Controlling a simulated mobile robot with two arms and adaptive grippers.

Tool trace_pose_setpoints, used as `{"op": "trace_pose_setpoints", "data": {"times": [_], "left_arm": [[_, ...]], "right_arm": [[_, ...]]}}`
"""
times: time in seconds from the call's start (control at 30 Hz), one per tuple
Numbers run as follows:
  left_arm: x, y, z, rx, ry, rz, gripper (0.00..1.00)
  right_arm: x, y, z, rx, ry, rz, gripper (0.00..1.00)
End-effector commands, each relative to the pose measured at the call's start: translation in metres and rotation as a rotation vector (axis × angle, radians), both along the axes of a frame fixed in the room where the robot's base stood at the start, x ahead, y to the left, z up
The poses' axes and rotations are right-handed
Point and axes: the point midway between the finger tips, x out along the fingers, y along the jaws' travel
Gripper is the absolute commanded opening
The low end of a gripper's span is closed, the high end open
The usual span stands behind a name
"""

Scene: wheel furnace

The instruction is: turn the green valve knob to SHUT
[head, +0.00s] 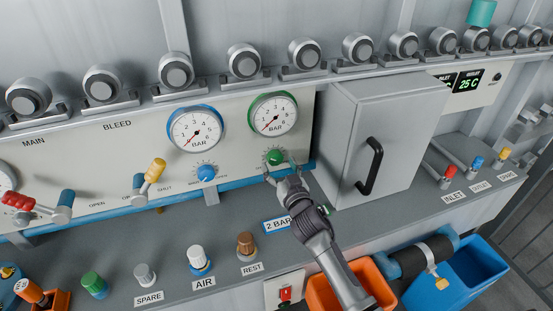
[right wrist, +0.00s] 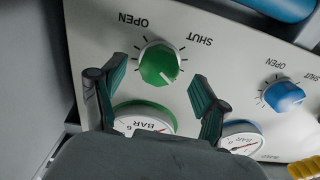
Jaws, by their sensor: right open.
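The green valve knob (head: 274,157) is on the pale panel below the green-rimmed gauge (head: 273,114). In the right wrist view, which is upside down, the knob (right wrist: 158,65) shows whole, with OPEN and SHUT lettered beside its tick marks. A pale line on its face points to the lower right of that picture, away from both words. My right gripper (head: 281,172) is open just in front of the knob. In the right wrist view its fingers (right wrist: 157,78) stand apart on either side, with gaps to the knob. My left gripper is not in view.
A blue knob (head: 206,172) sits to the left under a blue-rimmed gauge (head: 197,129). A grey cabinet (head: 370,135) with a black handle stands close on the right. Several capped posts line the ledge in front. An orange bin (head: 322,292) is below.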

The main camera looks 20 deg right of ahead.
Motion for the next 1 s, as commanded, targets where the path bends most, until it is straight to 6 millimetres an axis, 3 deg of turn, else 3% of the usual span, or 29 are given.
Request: {"op": "trace_pose_setpoints", "data": {"times": [0.13, 0.57, 0.9, 1.0], "left_arm": [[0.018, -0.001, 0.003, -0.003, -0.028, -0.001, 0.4], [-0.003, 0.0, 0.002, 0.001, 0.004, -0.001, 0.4], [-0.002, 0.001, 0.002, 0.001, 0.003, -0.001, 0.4], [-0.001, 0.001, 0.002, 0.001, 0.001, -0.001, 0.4]], "right_arm": [[0.019, 0.0, 0.0, 0.0, -0.001, -0.001, 0.74], [0.027, 0.001, 0.0, 0.0, 0.0, -0.001, 0.72], [0.027, 0.001, 0.0, -0.001, 0.0, -0.001, 0.16], [0.027, 0.001, -0.001, -0.002, 0.0, -0.001, 0.15]]}}
